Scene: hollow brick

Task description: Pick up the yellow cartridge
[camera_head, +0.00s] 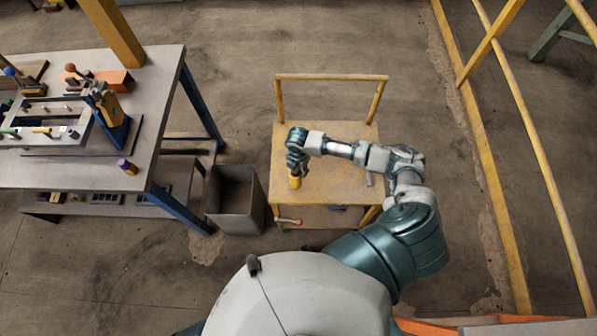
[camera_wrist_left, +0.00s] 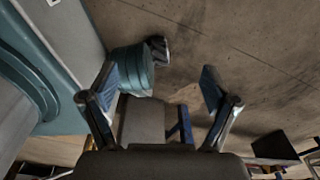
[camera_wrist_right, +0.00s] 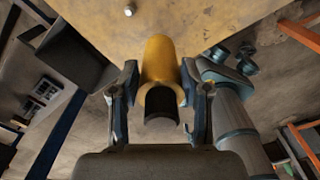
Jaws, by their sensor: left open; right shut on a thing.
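The yellow cartridge (camera_head: 295,182) is at my right gripper (camera_head: 296,166), over the left side of the yellow cart top. In the right wrist view the yellow cartridge (camera_wrist_right: 160,62) is a rounded cylinder with a dark hollow end toward the camera. The fingers of my right gripper (camera_wrist_right: 160,90) close on it from both sides. Whether it touches the cart top cannot be told. My left gripper (camera_wrist_left: 160,95) is open and empty in the left wrist view, with floor beyond it; it does not show in the head view.
The yellow cart (camera_head: 340,190) has a raised handle (camera_head: 332,77) at its far side. A grey bin (camera_head: 236,198) stands left of it. A workbench (camera_head: 95,175) at the left holds a fixture, tools and a purple-and-orange piece (camera_head: 126,167). A yellow railing (camera_head: 500,170) runs along the right.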

